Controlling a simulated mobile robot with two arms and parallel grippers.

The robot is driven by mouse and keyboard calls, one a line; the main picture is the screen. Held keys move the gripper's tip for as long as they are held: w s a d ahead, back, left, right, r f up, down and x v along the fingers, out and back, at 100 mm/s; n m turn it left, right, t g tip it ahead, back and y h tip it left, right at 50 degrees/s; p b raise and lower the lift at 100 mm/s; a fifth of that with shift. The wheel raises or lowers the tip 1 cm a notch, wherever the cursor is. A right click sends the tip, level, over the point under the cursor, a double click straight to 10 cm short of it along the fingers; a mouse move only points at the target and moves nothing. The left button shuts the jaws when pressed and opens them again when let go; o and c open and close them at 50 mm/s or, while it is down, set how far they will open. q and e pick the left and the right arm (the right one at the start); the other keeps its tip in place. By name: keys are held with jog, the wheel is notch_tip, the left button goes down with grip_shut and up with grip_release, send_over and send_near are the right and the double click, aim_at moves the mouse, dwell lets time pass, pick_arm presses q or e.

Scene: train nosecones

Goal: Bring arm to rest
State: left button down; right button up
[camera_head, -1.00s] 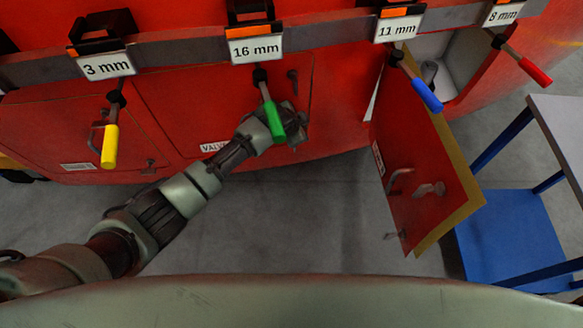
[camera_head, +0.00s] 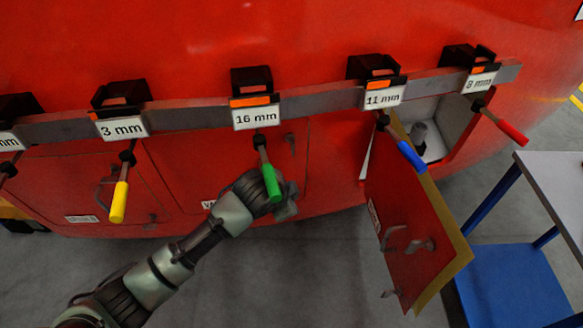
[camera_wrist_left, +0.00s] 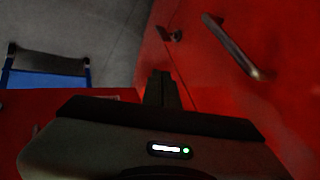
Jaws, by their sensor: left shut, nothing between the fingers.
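My left arm comes in from the lower left in the head view. Its gripper (camera_head: 284,205) is in front of the closed red panel under the 16 mm label, partly behind the green-handled tool (camera_head: 270,182). In the left wrist view the gripper's fingers (camera_wrist_left: 161,88) are together and empty, close to a red panel with a metal handle (camera_wrist_left: 232,46). I cannot tell whether the fingers touch the panel. My right gripper is in neither view.
A rail (camera_head: 310,103) carries hanging tools with yellow, green, blue (camera_head: 411,157) and red handles. A red door (camera_head: 412,220) stands open at right, beside an open compartment (camera_head: 440,125). A blue and grey table (camera_head: 510,285) stands at the lower right. Grey floor lies below.

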pick_arm(q)
jog(key=s+a+f+n+g+y, duration=0.15)
jog(key=s+a+f, duration=0.25)
jog(key=f, duration=0.6)
jog(key=s+a+f+n, duration=0.3)
jog(key=s+a+f, duration=0.15)
jog(key=f, duration=0.55)
jog(key=s+a+f+n+g+y, duration=0.1)
jog(key=s+a+f+n, duration=0.3)
jog(key=f, duration=0.6)
jog(key=s+a+f+n+g, duration=0.1)
jog(key=s+a+f, duration=0.2)
jog(key=s, duration=0.9)
jog(key=s+a+f+n+g, duration=0.1)
jog(key=s+a+f, duration=0.2)
jog(key=s+f, duration=0.4)
jog(key=s+a+f+n+g, duration=0.1)
jog(key=s+a+f, duration=0.3)
jog(key=s, duration=1.2)
jog(key=shift+s+f+y, duration=0.4)
jog(key=shift+f+y, duration=0.05)
jog(key=shift+f, duration=0.2)
